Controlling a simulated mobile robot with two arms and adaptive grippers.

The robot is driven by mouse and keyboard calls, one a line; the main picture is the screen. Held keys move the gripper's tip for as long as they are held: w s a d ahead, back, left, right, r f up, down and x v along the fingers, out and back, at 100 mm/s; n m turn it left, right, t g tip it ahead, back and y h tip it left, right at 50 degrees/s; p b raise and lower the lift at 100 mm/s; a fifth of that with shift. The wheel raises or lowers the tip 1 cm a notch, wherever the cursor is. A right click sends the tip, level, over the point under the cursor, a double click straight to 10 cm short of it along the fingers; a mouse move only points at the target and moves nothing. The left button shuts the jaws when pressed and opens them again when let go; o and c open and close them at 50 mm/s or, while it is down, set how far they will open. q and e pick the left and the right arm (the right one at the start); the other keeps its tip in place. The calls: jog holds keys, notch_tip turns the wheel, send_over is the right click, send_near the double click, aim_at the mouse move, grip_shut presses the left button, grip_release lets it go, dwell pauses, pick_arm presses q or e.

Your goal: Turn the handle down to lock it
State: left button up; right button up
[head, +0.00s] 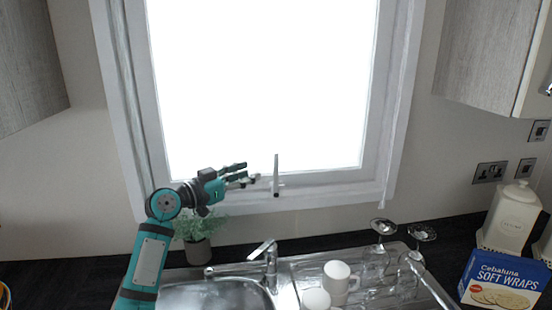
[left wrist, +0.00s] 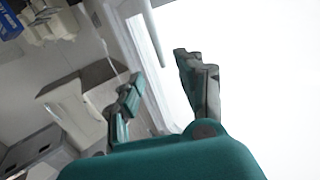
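The window handle (head: 276,172) is a slim pale lever on the lower window frame, pointing straight up in the head view. My left gripper (head: 250,173) is just left of it, with its fingers pointing right toward it. The fingers are apart and hold nothing. In the left wrist view, a pale bar (left wrist: 156,40) that looks like the handle shows between and beyond the two spread fingers of the left gripper (left wrist: 162,80). I cannot tell whether a finger touches it. My right gripper is in neither view.
Below the window are a sink tap (head: 268,256), a potted plant (head: 197,236), white mugs (head: 338,282) and upturned glasses (head: 383,240) on the drainer. A soft wraps box (head: 502,281) and white canister (head: 512,212) stand at right. Wall cupboards flank the window.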

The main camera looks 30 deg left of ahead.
pick_arm(q)
jog(key=p+x, duration=0.3)
jog(key=x, duration=0.6)
jog(key=shift+w+d, duration=0.1)
jog(key=shift+w, duration=0.2)
jog(key=shift+w+d, duration=0.15)
jog(key=shift+w, duration=0.3)
grip_shut()
jog(key=shift+w+f, duration=0.1)
jog(key=shift+f, duration=0.1)
